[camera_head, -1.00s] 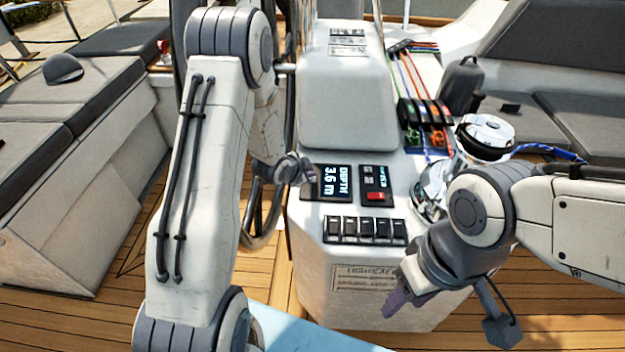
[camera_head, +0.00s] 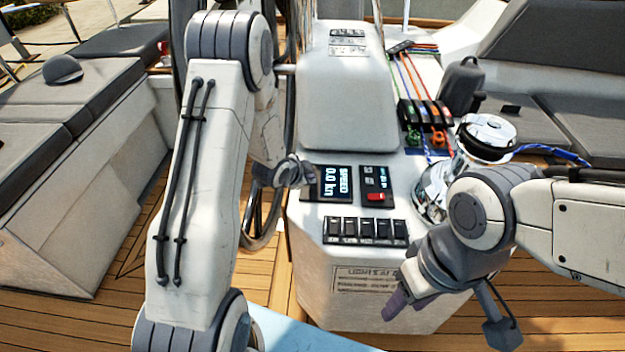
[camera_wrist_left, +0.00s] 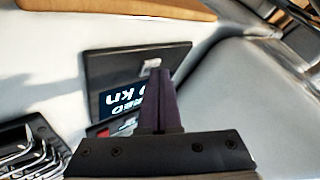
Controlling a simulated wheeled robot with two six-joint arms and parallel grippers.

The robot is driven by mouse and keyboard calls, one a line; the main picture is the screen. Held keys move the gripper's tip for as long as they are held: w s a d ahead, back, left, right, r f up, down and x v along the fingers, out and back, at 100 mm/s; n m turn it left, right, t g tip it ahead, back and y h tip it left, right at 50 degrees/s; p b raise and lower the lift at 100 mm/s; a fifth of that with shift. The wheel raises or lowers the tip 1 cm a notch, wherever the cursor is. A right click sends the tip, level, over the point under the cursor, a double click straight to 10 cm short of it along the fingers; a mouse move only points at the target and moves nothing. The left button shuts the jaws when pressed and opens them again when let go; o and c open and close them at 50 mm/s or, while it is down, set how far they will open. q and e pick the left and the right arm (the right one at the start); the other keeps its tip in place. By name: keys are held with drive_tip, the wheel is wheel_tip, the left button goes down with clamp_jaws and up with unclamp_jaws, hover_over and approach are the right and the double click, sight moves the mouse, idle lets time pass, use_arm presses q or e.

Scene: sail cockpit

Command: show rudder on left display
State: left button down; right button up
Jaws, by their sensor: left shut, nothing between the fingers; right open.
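The left display (camera_head: 336,183) on the white pedestal reads "SPEED 0.0 kn" in the head view. Its dark panel (camera_wrist_left: 110,68) also shows in the left wrist view, with part of the lettering hidden behind my fingers. My left gripper (camera_head: 306,172) is shut and empty at the left edge of this display. In the left wrist view its fingertips (camera_wrist_left: 160,74) are beside a small light button (camera_wrist_left: 150,64) on the panel; I cannot tell whether they touch it. My right gripper (camera_head: 392,300) is open and empty in front of the pedestal's right side.
A panel with a red switch (camera_head: 376,197) sits right of the display. A row of several black switches (camera_head: 366,231) lies below. A chrome winch (camera_head: 487,135) and rope clutches (camera_head: 426,113) stand to the right. The steering wheel is behind my left arm.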

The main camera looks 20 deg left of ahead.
use_arm(q)
drive_tip(key=shift+f, duration=0.15)
idle(0.3)
drive_tip(key=shift+r+p, duration=0.55)
drive_tip(key=shift+r, duration=0.35)
drive_tip(key=shift+r, duration=0.1)
wheel_tip(320, 180, up, 5)
drive_tip(key=p, duration=0.4)
drive_tip(key=shift+d, duration=0.1)
idle(2.1)
